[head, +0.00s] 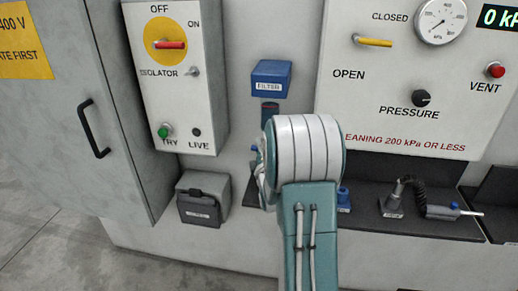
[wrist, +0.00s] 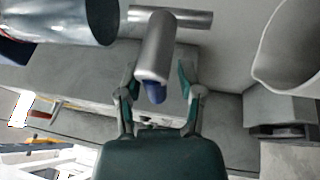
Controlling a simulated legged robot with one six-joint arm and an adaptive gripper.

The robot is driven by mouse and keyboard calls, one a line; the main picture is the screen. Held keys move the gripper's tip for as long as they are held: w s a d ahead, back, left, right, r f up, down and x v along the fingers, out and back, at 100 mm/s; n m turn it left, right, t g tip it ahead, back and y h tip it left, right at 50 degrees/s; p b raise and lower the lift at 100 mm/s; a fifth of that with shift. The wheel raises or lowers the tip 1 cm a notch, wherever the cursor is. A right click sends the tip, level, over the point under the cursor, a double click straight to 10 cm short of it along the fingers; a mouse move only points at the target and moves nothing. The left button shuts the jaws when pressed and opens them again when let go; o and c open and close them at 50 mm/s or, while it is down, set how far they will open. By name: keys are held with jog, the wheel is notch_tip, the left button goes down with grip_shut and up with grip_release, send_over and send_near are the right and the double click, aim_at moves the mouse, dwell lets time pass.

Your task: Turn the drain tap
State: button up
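In the wrist view a grey metal T-shaped piece (wrist: 153,48), seemingly the drain tap, has a crossbar at the top and a thick stem coming toward my gripper. A small blue part (wrist: 155,92) shows at the stem's near end. My gripper (wrist: 158,75) is open, with one green finger on each side of the stem's end. Gaps show between the fingers and the stem. In the head view my arm hides my gripper and the tap, below the blue filter box (head: 271,79).
A large metal cylinder (wrist: 75,20) is at the wrist view's upper left. In the head view the isolator panel (head: 180,110) is left of my arm, the pressure panel (head: 375,120) right. A dark tray (head: 420,222) holds a hose tool (head: 440,211). A grey box (head: 202,198) sits lower left.

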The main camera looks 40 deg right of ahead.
jog(key=shift+a, duration=0.2)
grip_shut()
jog(key=shift+a, duration=0.15)
